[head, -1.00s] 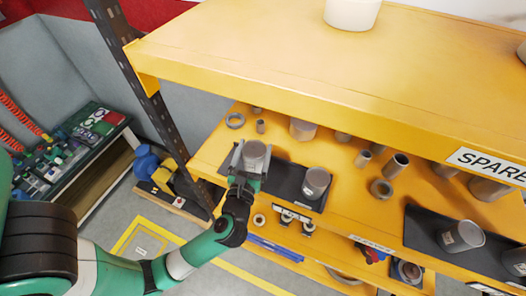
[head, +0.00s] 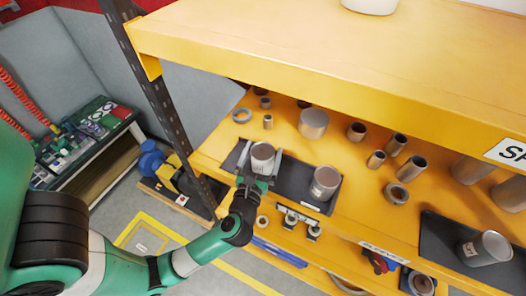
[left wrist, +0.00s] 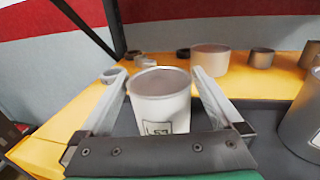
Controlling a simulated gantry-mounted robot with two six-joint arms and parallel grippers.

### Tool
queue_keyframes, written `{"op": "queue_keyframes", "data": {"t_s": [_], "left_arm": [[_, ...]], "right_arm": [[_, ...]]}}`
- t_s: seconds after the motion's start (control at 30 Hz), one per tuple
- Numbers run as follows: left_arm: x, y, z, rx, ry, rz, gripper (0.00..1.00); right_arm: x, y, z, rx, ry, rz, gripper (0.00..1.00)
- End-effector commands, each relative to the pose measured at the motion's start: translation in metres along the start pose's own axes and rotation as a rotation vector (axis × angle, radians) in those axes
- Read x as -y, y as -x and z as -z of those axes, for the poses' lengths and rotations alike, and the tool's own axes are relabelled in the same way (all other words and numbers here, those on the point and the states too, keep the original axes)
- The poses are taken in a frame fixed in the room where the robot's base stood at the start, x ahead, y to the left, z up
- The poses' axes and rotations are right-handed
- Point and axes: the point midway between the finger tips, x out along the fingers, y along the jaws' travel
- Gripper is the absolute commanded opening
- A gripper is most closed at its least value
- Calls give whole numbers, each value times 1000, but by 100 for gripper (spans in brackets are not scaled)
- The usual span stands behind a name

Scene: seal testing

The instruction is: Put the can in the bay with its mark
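A grey can (head: 262,157) with a square dark-edged mark stands upright at the left end of a dark mat (head: 310,205) on the middle shelf. It also shows in the left wrist view (left wrist: 160,100). My left gripper (head: 261,165) has one finger on each side of this can. In the left wrist view the fingers (left wrist: 158,90) stand apart, with a narrow gap visible beside the can. A second can (head: 325,182) stands at the right end of the same mat. Another can (head: 485,248) lies or leans on a second dark mat (head: 440,232) at the right. My right gripper is not in view.
Several grey tubes and rings, such as a ring (head: 396,194) and a wide cylinder (head: 313,122), stand behind the mats. The yellow upper shelf (head: 330,60) overhangs them. A dark perforated post (head: 160,95) rises at the left.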

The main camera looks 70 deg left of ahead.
Motion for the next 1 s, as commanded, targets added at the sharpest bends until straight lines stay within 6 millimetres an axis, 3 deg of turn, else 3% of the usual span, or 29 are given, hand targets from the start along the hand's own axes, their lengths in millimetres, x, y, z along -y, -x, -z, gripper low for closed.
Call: {"op": "queue_keyframes", "data": {"t_s": [0.27,0.7,1.0], "left_arm": [[1,5,-2,0,0,3,100],[2,97,0,0,1,9,100],[0,120,-3,0,1,1,100]], "right_arm": [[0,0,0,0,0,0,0],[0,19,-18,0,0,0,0],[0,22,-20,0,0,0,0]]}}
